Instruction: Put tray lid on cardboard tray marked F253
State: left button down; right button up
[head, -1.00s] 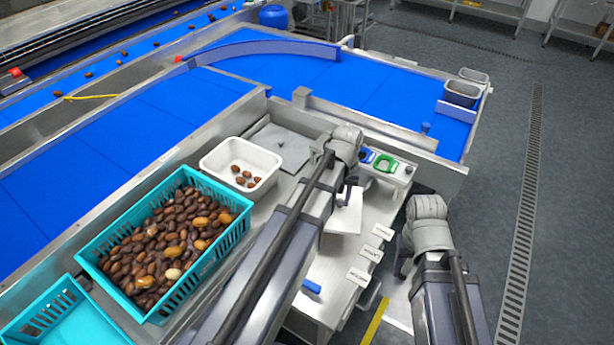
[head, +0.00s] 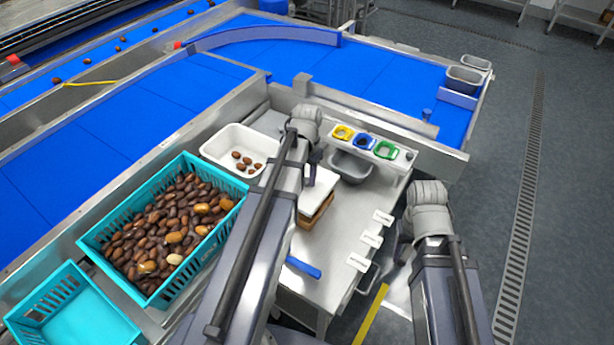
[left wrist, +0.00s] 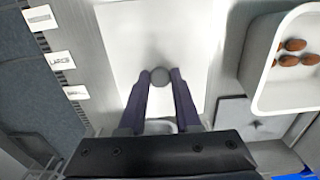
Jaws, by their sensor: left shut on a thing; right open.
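The white tray lid (head: 321,184) lies above a brown cardboard tray (head: 317,219) on the steel bench. A brown side of the tray shows below the lid. I cannot tell whether the lid touches the tray, and no F253 mark is readable. My left gripper (left wrist: 160,78) is shut on the lid's round grey knob (left wrist: 159,72). In the left wrist view the lid (left wrist: 135,35) looks flat and fills the middle, hiding the tray. My right gripper (head: 402,258) is open and empty at the right of the bench, partly hidden by its own arm.
A white bin with a few dates (head: 218,146) and a teal crate full of dates (head: 108,236) stand at the left. White label cards (head: 371,239) line the bench's right edge. A grey tub (head: 349,169) is behind. A blue-handled tool (head: 303,268) lies in front.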

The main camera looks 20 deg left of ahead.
aim_at(307, 189)
pick_arm(q)
jog(key=shift+f+b, duration=2.5)
jog(key=shift+f, duration=0.25)
jog(key=shift+f+b, duration=0.7)
jog(key=shift+c, duration=0.6)
grip_release()
jog(key=shift+r, duration=0.2)
notch_tip(307, 189, up, 7)
jog(key=p, duration=0.7)
jog(key=shift+f, duration=0.1)
jog(key=shift+f, duration=0.1)
jog(key=shift+d, duration=0.1)
